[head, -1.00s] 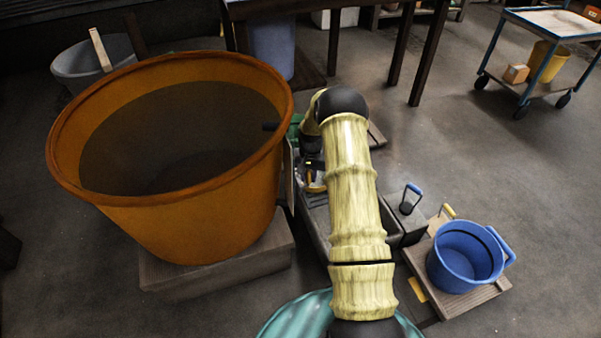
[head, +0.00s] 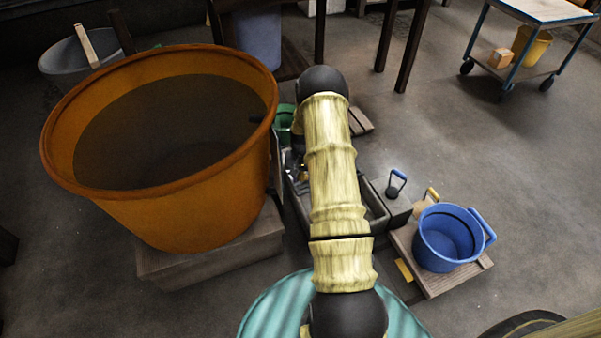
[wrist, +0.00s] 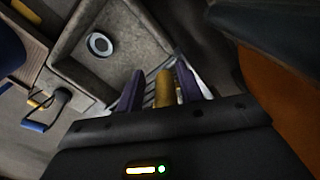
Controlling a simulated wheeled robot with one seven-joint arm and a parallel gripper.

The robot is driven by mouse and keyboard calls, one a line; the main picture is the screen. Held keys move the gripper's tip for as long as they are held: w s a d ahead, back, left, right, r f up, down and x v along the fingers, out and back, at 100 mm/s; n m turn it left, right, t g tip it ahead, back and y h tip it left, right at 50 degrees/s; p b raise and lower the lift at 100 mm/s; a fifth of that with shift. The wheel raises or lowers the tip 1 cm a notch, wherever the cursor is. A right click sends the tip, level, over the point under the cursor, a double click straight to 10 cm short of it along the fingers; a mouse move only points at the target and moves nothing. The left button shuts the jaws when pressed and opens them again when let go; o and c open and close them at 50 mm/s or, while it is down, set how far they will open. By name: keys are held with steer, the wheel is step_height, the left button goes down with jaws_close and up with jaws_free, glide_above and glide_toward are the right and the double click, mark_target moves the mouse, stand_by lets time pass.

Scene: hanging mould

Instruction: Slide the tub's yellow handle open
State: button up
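A yellow handle (wrist: 165,88) stands between the two purple fingers of my gripper (wrist: 160,88) in the wrist view. The fingers are apart, with a visible gap on the handle's left; on its right they look very close, and I cannot tell whether they touch. A large orange tub (head: 205,205) stands on a low block at the left in the head view; its side also shows at the right of the wrist view (wrist: 280,95). In the head view my arm hides most of the gripper and the handle. I cannot tell what the handle is fixed to.
A grey trough (wrist: 88,75) with a pale ring (wrist: 100,44) lies beside the gripper. Right of my arm stand a blue-handled piece (head: 397,180), a yellow-handled piece (head: 431,194) and a blue bucket (head: 440,245) on a board. Open floor lies to the right.

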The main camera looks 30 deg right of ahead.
steer(key=shift+o, duration=0.2)
steer(key=shift+w+d+r, duration=0.1)
steer(key=shift+w+r, duration=0.05)
steer(key=shift+w, duration=0.05)
steer(key=shift+r, duration=0.1)
steer(key=shift+w+r, duration=0.1)
steer(key=shift+r, duration=0.15)
step_height(320, 180, up, 17)
steer(key=p, duration=0.6)
steer(key=shift+f, duration=0.15)
steer(key=shift+f, duration=0.1)
